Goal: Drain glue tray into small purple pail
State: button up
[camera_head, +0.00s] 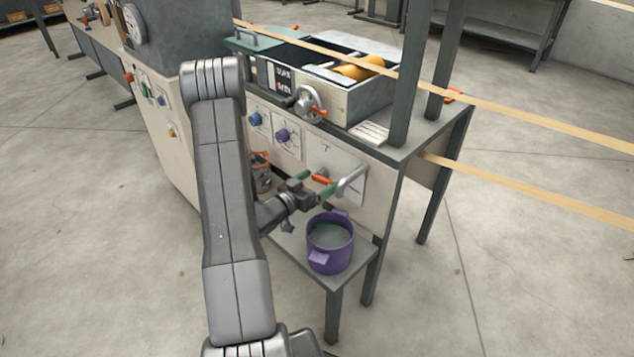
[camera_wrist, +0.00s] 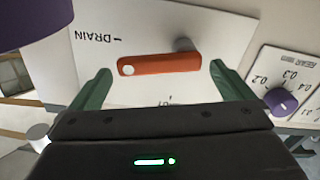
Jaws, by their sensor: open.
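The orange drain lever (camera_wrist: 165,64) lies level across a white panel (camera_wrist: 195,25) marked DRAIN. In the head view my gripper (camera_head: 311,184) is at the machine's front. The small purple pail (camera_head: 318,262) stands upright on a low shelf, below a grey bent spout (camera_head: 352,180); its inside looks grey. The glue tray (camera_head: 365,99) sits on the machine top; its contents are unclear.
Blue and purple knobs (camera_head: 283,136) are on the panels left of the lever. A handwheel (camera_head: 308,103) sticks out from the tray's front. Tan strips cross at upper right beside a dark post (camera_head: 409,75). An orange-rimmed container (camera_head: 261,172) is partly hidden behind my arm.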

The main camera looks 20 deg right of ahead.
jog(key=shift+a, duration=0.1)
jog(key=p+v, duration=0.1)
jog(key=v, duration=1.2)
jog(key=shift+s+a, duration=0.2)
jog(key=shift+a, duration=0.05)
dwell(0.4)
